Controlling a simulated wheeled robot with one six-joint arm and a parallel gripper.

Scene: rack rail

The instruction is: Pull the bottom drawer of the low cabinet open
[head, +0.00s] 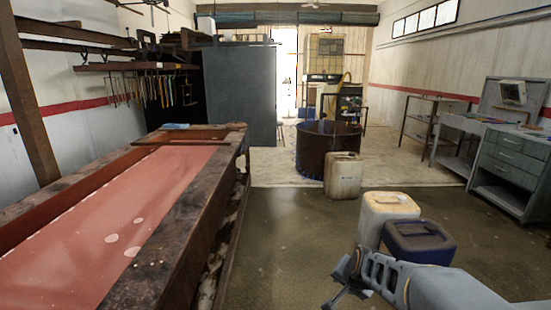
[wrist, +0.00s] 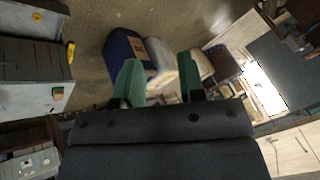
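A grey low cabinet (head: 540,178) with stacked drawers stands against the right wall in the head view. Its drawers look shut. The bottom drawer (head: 498,170) is the lowest front, above an open space with a low shelf. My gripper (head: 345,279) is at the lower right of the head view, nearer the camera than the cabinet and well apart from it. In the wrist view my gripper (wrist: 161,79) has its two green fingers spread apart with nothing between them. I cannot tell whether the grey furniture at the left of the wrist view is this cabinet.
A blue canister (head: 418,242), a white canister (head: 388,212) and a beige canister (head: 343,176) stand on the floor left of the cabinet. A dark round tub (head: 325,150) is behind them. A long wooden bench (head: 170,215) fills the left. Open floor (head: 475,235) lies before the cabinet.

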